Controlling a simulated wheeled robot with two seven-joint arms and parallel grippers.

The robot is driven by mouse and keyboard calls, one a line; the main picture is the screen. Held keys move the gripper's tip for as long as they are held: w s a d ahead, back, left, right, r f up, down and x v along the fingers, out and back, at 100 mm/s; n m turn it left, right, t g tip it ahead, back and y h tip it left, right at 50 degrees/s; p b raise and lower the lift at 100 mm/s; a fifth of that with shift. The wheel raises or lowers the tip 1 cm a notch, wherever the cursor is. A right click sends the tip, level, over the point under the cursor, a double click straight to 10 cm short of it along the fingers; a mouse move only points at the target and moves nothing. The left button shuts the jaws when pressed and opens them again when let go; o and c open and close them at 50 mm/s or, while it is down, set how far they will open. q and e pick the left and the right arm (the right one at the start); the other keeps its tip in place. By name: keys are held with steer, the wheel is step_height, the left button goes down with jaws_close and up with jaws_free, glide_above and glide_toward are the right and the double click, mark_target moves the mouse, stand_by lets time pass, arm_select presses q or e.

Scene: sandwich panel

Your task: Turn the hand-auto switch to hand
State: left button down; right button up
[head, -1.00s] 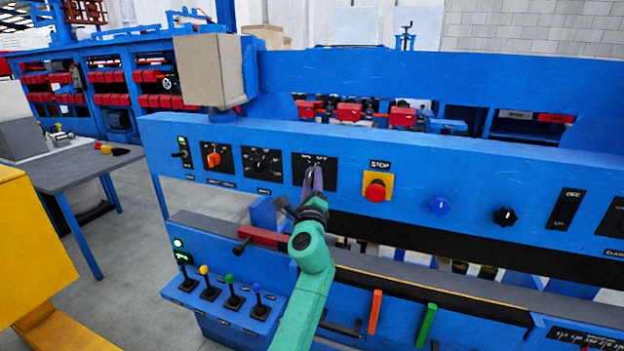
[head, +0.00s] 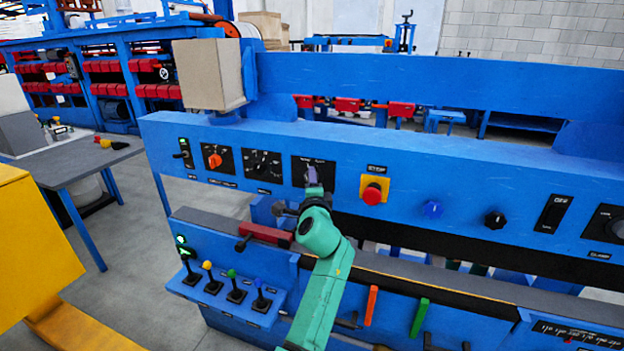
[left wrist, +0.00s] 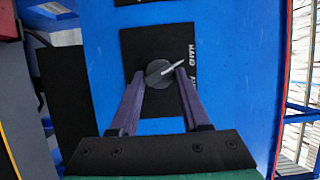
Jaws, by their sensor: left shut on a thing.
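The hand-auto switch is a round dark knob (left wrist: 157,75) with a white pointer line, on a black plate (left wrist: 128,45) with white lettering that seems to read HAND. In the left wrist view the pointer slants up and right, towards the lettered side. In the head view the plate (head: 328,165) is on the blue panel, partly hidden by my gripper. My left gripper (head: 312,178) reaches it from the front. Its two purple fingers (left wrist: 160,74) lie on either side of the knob and are shut on it. My right gripper is not in view.
Left of it on the panel are an orange knob (head: 215,159) and another black switch (head: 262,163). A red stop button (head: 372,195) on yellow is to the right.

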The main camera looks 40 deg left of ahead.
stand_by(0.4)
arm_select(q)
steer(key=shift+c, duration=2)
jaws_free()
